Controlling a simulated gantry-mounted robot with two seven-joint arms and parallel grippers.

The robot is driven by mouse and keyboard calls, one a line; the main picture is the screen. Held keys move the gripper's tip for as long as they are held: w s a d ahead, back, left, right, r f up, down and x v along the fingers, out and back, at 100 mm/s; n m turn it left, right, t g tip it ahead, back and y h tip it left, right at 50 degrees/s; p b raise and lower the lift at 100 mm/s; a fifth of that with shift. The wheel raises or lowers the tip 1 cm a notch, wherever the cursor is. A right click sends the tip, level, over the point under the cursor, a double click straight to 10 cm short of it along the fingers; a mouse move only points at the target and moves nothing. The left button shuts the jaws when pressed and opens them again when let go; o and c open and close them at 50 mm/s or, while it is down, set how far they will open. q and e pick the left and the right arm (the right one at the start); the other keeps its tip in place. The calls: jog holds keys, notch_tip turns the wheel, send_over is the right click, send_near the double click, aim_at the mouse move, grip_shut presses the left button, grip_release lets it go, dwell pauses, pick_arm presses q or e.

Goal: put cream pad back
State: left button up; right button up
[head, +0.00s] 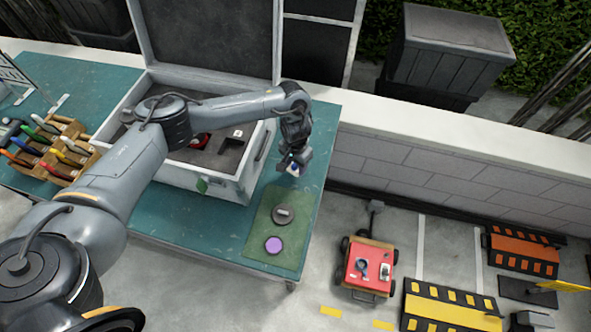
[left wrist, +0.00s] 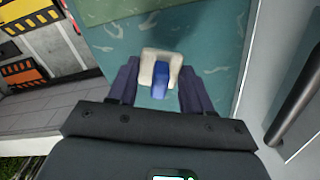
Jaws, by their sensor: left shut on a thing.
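My left gripper (head: 291,168) is shut on a small cream piece with a blue part in its middle, which I take for the cream pad (left wrist: 148,67). In the left wrist view the left gripper (left wrist: 158,88) has one finger on each side of it. In the head view the gripper hangs over the teal table (head: 315,180), just right of the open grey case (head: 235,190). The case has dark foam (head: 225,155) inside, with a red item (head: 200,140) and a small white item (head: 238,133). My arm hides part of the case. My right gripper is not in view.
A wooden rack (head: 75,130) of coloured-handled tools stands at the left. A red cart (head: 370,265) stands on the floor beyond the table's right edge.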

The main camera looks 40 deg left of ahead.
aim_at(296, 170)
pick_arm(q)
jog(key=shift+f, duration=1.75)
jog(key=shift+f, duration=0.1)
jog(key=o, duration=1.1)
